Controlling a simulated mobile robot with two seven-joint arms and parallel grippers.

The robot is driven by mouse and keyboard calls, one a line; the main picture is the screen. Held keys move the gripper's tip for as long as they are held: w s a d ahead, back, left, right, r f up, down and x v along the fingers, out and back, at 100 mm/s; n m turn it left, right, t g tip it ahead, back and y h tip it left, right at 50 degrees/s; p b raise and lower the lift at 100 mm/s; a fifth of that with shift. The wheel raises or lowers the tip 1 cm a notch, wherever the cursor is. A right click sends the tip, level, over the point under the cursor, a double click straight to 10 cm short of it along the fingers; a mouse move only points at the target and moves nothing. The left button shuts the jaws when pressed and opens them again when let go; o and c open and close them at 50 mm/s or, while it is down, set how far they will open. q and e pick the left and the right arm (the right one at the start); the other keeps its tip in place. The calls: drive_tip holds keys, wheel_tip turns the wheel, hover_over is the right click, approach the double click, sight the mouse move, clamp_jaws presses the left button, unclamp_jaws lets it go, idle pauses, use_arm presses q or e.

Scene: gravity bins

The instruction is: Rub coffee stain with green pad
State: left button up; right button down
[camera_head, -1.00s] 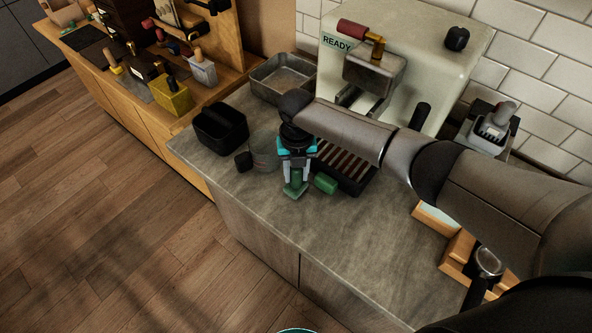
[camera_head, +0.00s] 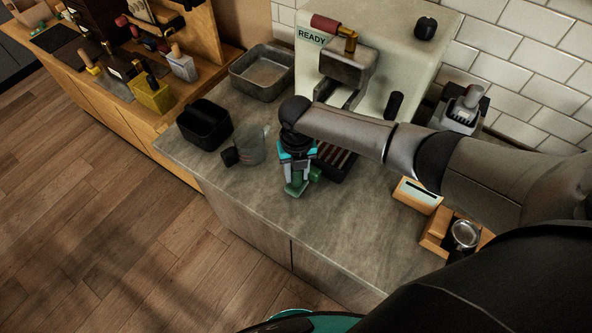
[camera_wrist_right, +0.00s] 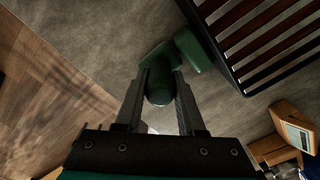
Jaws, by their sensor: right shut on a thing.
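My right gripper (camera_head: 297,180) is shut on the handle of the green pad (camera_head: 299,188), low over the grey counter near its front edge. In the right wrist view the green pad (camera_wrist_right: 159,84) sits between the two fingers, its flat part pointing away. I cannot tell whether it touches the counter. A second green block (camera_wrist_right: 193,50) lies just beside it, next to the drip tray (camera_wrist_right: 243,50). I make out no coffee stain; the pad or arm may hide it. My left gripper is not in view.
A glass jug (camera_head: 250,146), a small black cup (camera_head: 230,156) and a black bin (camera_head: 204,124) stand left of the gripper. The coffee machine (camera_head: 385,50) is behind. A wooden box with a portafilter (camera_head: 463,236) is at right. The front middle of the counter (camera_head: 335,235) is bare.

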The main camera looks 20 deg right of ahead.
drive_tip(key=shift+w+a+f+b, duration=0.15)
drive_tip(key=shift+w+a+b, duration=1.35)
drive_tip(key=shift+w+b, duration=0.5)
drive_tip(key=shift+r+p, duration=0.65)
drive_tip(key=shift+r, duration=0.05)
drive_tip(key=shift+s+r, duration=0.1)
drive_tip(key=shift+r, duration=0.05)
drive_tip(key=shift+r, duration=0.1)
wheel_tip(320, 180, up, 5)
drive_tip(key=p, duration=0.4)
drive_tip(key=shift+p, duration=0.4)
